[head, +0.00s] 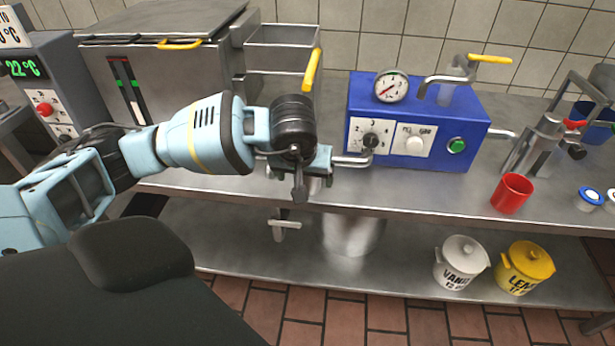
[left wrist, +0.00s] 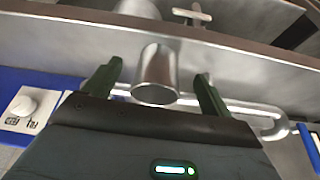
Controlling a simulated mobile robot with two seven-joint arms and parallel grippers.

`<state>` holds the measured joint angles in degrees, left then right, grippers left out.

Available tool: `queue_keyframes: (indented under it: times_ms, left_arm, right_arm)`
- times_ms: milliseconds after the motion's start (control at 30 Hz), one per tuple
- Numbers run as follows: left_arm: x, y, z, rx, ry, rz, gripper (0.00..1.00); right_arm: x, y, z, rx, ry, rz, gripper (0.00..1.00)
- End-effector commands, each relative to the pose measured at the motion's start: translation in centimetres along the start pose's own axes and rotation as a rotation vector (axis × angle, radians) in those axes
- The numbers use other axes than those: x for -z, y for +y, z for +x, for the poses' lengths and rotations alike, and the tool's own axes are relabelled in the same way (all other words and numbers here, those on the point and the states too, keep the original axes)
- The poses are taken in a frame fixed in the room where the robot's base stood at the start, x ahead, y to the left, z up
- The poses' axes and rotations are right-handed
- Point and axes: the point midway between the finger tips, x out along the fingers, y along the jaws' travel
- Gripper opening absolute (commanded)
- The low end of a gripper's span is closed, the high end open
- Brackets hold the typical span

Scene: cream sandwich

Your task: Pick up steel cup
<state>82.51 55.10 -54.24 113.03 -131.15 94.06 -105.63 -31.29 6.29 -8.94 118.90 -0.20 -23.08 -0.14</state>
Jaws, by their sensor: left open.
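The steel cup (left wrist: 156,75) shows in the left wrist view as a small plain metal cylinder between my two left fingers. My left gripper (left wrist: 155,88) is open, with one dark green finger on each side of the cup and visible gaps to both. In the head view, my left gripper (head: 312,172) is over the front part of the counter, left of the blue machine. There it covers most of the cup, and only a small metal part (head: 314,186) shows below the fingers. My right gripper is in neither view.
The blue machine (head: 425,150) has a steel pipe reaching left near my gripper. A red cup (head: 511,193) stands on the counter's right. Below, the lower shelf (head: 400,285) holds a large steel container (head: 353,235), a white pot (head: 461,262) and a yellow pot (head: 525,267).

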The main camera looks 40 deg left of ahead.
Motion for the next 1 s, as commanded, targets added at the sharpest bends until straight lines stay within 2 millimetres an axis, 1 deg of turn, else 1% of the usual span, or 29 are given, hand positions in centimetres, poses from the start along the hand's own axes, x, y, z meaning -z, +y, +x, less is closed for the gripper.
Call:
queue_keyframes:
  times_ms: [167, 267, 467, 600, 700, 967, 1000]
  left_arm:
    - [0.2, 0.0, 0.1, -0.001, 0.000, 0.000, 0.84]
    - [0.7, 0.0, 0.2, -0.001, 0.000, -0.001, 0.84]
    - [3.1, 0.0, 1.2, 0.000, 0.000, -0.003, 0.84]
    - [3.0, 0.0, 3.2, 0.001, -0.004, 0.000, 0.84]
    - [3.1, 0.0, 4.0, 0.001, -0.002, 0.000, 0.84]
    - [3.1, 0.0, 4.3, -0.001, 0.000, 0.000, 0.84]
    - [3.1, 0.0, 4.3, -0.001, 0.000, 0.000, 0.83]
  right_arm:
    - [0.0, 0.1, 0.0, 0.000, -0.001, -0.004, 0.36]
    - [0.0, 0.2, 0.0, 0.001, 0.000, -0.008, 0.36]
    - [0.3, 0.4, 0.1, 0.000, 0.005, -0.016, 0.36]
    - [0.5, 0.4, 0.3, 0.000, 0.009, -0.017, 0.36]
    - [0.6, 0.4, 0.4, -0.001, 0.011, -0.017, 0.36]
    - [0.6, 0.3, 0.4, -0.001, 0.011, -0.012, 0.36]
    - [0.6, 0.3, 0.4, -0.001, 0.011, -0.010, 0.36]
